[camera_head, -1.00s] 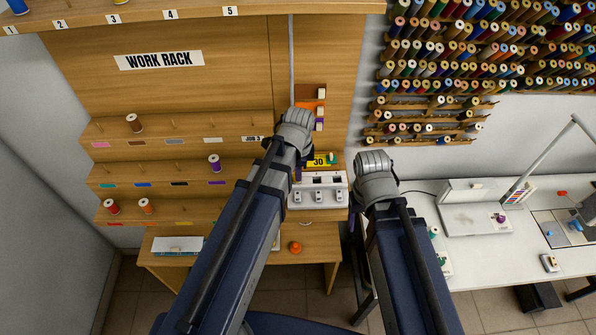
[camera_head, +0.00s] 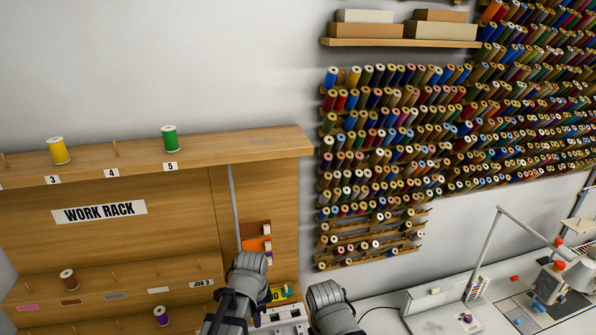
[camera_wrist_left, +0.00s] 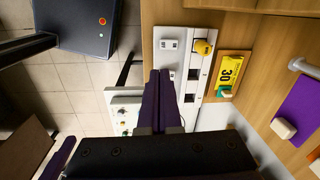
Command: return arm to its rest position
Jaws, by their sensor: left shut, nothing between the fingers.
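My left arm (camera_head: 240,292) comes up from the bottom edge in the head view, its grey wrist in front of the right part of the wooden work rack. My left gripper (camera_wrist_left: 160,76) shows in the left wrist view. Its two dark purple fingers lie together with nothing between them, over the edge of a white panel with switches (camera_wrist_left: 182,66). In the head view the fingers are mostly hidden or cut off by the bottom edge. My right arm (camera_head: 330,308) also reaches up from the bottom edge, to the right of the left one. Its gripper is out of frame.
The work rack (camera_head: 95,245) holds several spools, with yellow (camera_head: 59,151) and green (camera_head: 170,139) ones on top. A spool wall (camera_head: 400,150) fills the right, above a white table (camera_head: 380,315). A yellow "30" tag (camera_wrist_left: 229,72) sits beside the switch panel.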

